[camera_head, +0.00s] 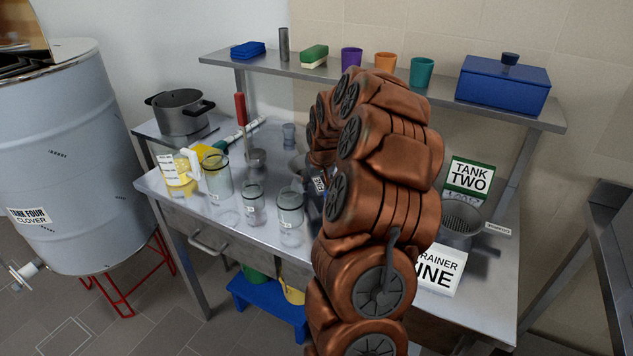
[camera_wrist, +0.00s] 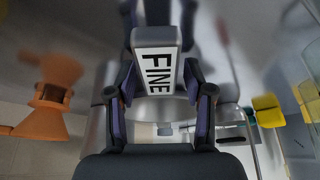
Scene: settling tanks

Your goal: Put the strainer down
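The strainer's handle, with a white "FINE" label (camera_wrist: 158,68), sits between the two fingers of my gripper (camera_wrist: 160,85) in the wrist view. The fingers press on both sides of it, and a blurred metal body shows behind. In the head view my gripper (camera_head: 316,188) is mostly hidden behind my copper-coloured arm, above the middle of the steel table (camera_head: 250,232). A grey metal bowl shape (camera_head: 297,166) shows just left of it. A white sign (camera_head: 440,274), partly covered by my arm, reads "…RAINER …INE" at the table's right front.
A metal strainer or pot (camera_head: 460,222) with a tagged handle stands right, by the "TANK TWO" sign (camera_head: 468,178). Glass jars (camera_head: 290,208) and a yellow-filled beaker (camera_head: 178,178) crowd the left. A shelf (camera_head: 300,72) with cups and a blue box (camera_head: 503,85) runs behind.

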